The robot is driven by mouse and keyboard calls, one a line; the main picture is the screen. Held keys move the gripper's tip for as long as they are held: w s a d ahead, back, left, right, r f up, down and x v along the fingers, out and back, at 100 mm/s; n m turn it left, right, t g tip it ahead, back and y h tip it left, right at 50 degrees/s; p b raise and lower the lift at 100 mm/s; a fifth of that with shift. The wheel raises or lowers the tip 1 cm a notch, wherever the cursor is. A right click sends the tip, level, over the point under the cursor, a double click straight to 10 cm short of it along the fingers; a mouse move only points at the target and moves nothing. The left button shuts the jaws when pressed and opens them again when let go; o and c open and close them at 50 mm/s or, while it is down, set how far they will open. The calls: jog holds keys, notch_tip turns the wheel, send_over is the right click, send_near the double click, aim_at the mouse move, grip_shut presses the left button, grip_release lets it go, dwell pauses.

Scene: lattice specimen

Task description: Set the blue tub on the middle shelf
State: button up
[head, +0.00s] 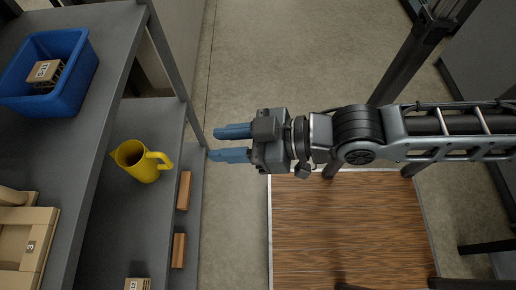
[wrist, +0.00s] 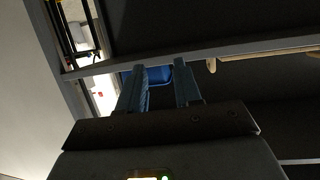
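The blue tub (head: 79,82) stands on the highest shelf board visible in the head view, at the upper left, with a small numbered carton (head: 45,72) inside it. In the wrist view, part of the blue tub (wrist: 157,76) shows between the fingers, beyond them. My gripper (head: 231,143) is open and empty, with a gap between its blue fingers. It is outside the shelf unit, to the right of the tub and apart from it. The board below (head: 120,215) holds a yellow jug (head: 139,162). I cannot tell for certain which board is the middle shelf.
A wooden crate (head: 38,216) marked 3 sits on the tub's board at the lower left. Brown blocks (head: 184,190) lie low at the shelf's right edge. A shelf post (head: 172,70) stands between gripper and tub. A wood-topped table (head: 345,230) is below my arm.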

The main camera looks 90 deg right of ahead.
jog(key=s+a+r+n+y, duration=0.1)
jog(key=s+a+r, duration=0.2)
jog(key=s, duration=0.2)
jog(key=shift+a+t, duration=0.25)
jog(key=shift+t, duration=0.05)
